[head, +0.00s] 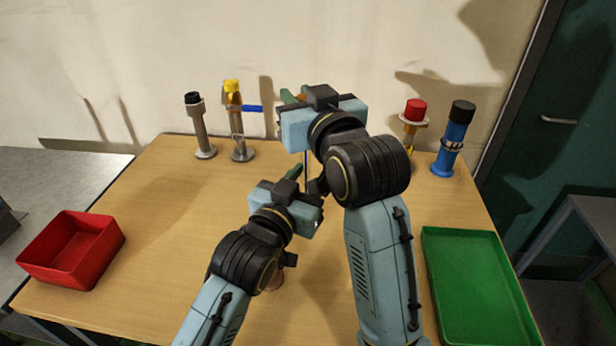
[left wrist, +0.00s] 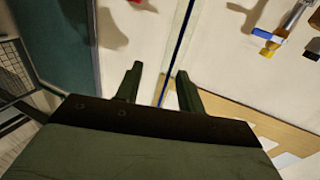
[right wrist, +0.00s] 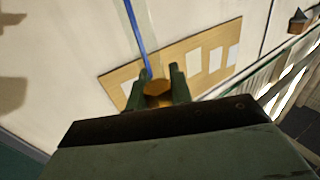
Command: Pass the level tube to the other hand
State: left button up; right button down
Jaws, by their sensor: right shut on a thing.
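The level tube (head: 306,168) is thin and clear with a blue line, and stands about upright between my two grippers. My right gripper (head: 292,97) is the upper one, shut on the tube's brass-coloured end (right wrist: 158,88). The blue-lined tube (right wrist: 137,38) runs away from these fingers in the right wrist view. My left gripper (head: 294,172) is lower, with its fingers open. In the left wrist view the tube (left wrist: 181,45) passes between the left fingertips (left wrist: 159,70), nearer the right-hand finger. My arms hide part of the tube in the head view.
A black-topped metal post (head: 200,130) and a yellow-topped stand (head: 238,125) with a blue handle are at the back left. A red-topped piece (head: 415,112) and a blue cylinder (head: 453,140) are at the back right. A red bin (head: 72,252) and green tray (head: 478,285) flank the table.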

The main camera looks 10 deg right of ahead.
pick_arm(q)
jog(key=shift+w, duration=0.1)
jog(key=shift+c, duration=0.3)
jog(key=shift+d, duration=0.1)
grip_shut()
pick_arm(e)
jog(key=c, duration=1.2)
grip_release()
jog(key=shift+o, duration=0.2)
